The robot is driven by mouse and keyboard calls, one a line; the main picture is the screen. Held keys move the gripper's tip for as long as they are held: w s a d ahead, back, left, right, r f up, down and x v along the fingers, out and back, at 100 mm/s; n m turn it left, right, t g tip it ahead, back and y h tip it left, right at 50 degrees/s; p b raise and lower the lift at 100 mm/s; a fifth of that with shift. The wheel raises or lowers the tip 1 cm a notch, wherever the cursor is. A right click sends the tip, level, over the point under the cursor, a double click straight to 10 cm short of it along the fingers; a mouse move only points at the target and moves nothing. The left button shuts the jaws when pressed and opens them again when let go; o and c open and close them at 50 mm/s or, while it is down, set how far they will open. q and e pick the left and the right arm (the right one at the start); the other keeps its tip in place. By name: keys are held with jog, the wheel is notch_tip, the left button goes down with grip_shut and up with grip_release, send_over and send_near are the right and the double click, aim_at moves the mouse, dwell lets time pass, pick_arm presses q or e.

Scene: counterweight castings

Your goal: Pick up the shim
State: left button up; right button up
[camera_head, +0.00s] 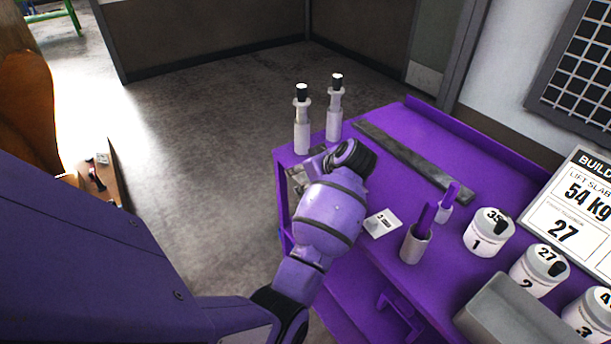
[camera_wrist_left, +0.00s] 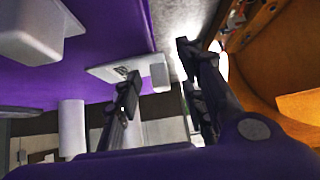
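No piece is clearly identifiable as the shim. A pale flat plate with a dark mark (camera_wrist_left: 105,70) lies at the purple surface's edge in the left wrist view. One finger of my left gripper (camera_wrist_left: 157,62) overlaps it there; I cannot tell whether they touch. The fingers are apart with a gap between them. In the head view, my left arm hides most of this gripper at the table's left edge. A white card with dark print (camera_head: 382,223) lies flat right of my arm. My right gripper is not in view.
The purple table (camera_head: 420,125) carries a long dark strip (camera_head: 415,160), two tall pale cylinders (camera_head: 302,135) at its far-left corner, purple-handled tools (camera_head: 416,245), numbered white jars (camera_head: 488,235) and a grey bin (camera_head: 505,315). Open floor (camera_head: 220,100) lies to the left.

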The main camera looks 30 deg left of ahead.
pick_arm(q)
jog(key=shift+c, duration=0.7)
grip_shut()
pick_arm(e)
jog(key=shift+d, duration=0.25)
pick_arm(q)
jog(key=shift+w+r, duration=0.1)
jog(key=shift+r, duration=0.05)
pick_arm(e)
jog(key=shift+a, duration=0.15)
pick_arm(q)
jog(key=shift+r, duration=0.3)
notch_tip(320, 180, up, 2)
jog(key=shift+r, duration=0.1)
jog(key=s+d+r+p, duration=0.2)
jog(key=s+d+r, duration=0.1)
jog(key=s+r, duration=0.7)
jog(key=s, duration=0.3)
jog(key=shift+s+d, duration=0.2)
jog(key=shift+s, duration=0.2)
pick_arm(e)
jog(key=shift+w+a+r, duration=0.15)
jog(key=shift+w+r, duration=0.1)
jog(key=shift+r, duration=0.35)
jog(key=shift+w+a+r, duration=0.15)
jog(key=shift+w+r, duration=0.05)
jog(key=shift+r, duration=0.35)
